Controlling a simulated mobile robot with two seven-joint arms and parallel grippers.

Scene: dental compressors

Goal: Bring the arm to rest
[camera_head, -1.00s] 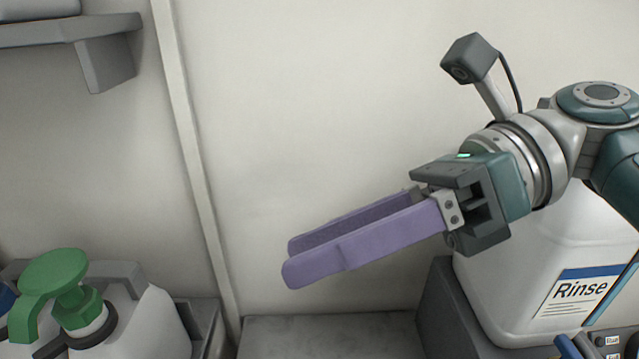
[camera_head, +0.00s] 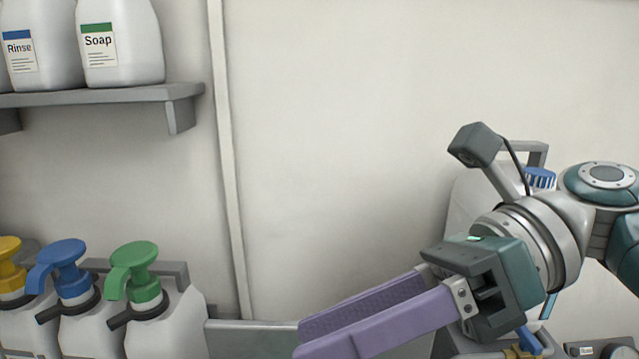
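My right arm comes in from the right in the head view. Its gripper (camera_head: 312,338) has two long purple fingers pointing left and down, with a gap between them and nothing held. The fingertips reach the bottom edge of the picture, in front of a grey surface. The wrist and forearm stand in front of a white jug (camera_head: 470,208) with a blue cap and partly hide it. My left gripper is not in view.
Pump bottles with a yellow pump (camera_head: 10,262), a blue pump (camera_head: 65,265) and a green pump (camera_head: 140,268) stand at lower left. A wall shelf (camera_head: 100,96) above holds Rinse (camera_head: 45,50) and Soap (camera_head: 118,50) bottles. The wall between is bare.

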